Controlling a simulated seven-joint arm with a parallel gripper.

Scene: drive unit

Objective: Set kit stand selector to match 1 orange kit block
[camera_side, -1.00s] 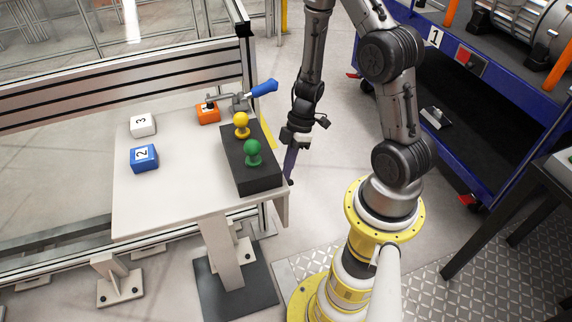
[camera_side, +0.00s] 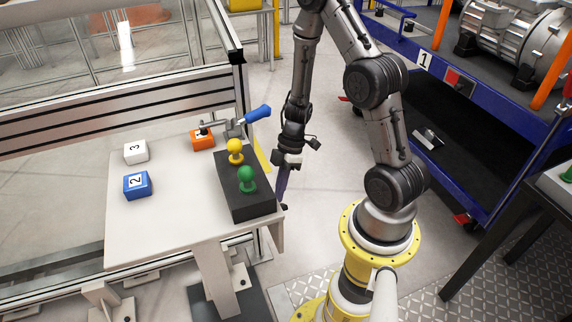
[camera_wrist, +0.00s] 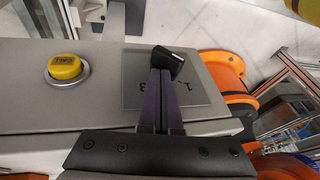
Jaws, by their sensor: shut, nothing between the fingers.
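The orange kit block (camera_side: 203,138) sits at the table's back edge beneath a blue-handled clamp (camera_side: 257,114); I cannot read a number on it. My gripper (camera_side: 284,206) points down just right of the table's right edge, close to the black box (camera_side: 240,206). In the wrist view my gripper (camera_wrist: 164,72) has its purple fingers together, over a plate (camera_wrist: 205,95) marked with 1 and 3. The fingers cover the plate's middle. A black piece (camera_wrist: 170,62) lies at the finger ends; I cannot tell if it is the selector knob or fingertip. The selector's setting is not readable.
A blue block (camera_side: 137,186) marked 2 and a white block (camera_side: 136,151) marked 3 stand on the table (camera_side: 165,230). Yellow (camera_side: 235,150) and green (camera_side: 247,175) knobs stand on the black box. A yellow button (camera_wrist: 66,67) is left of the plate.

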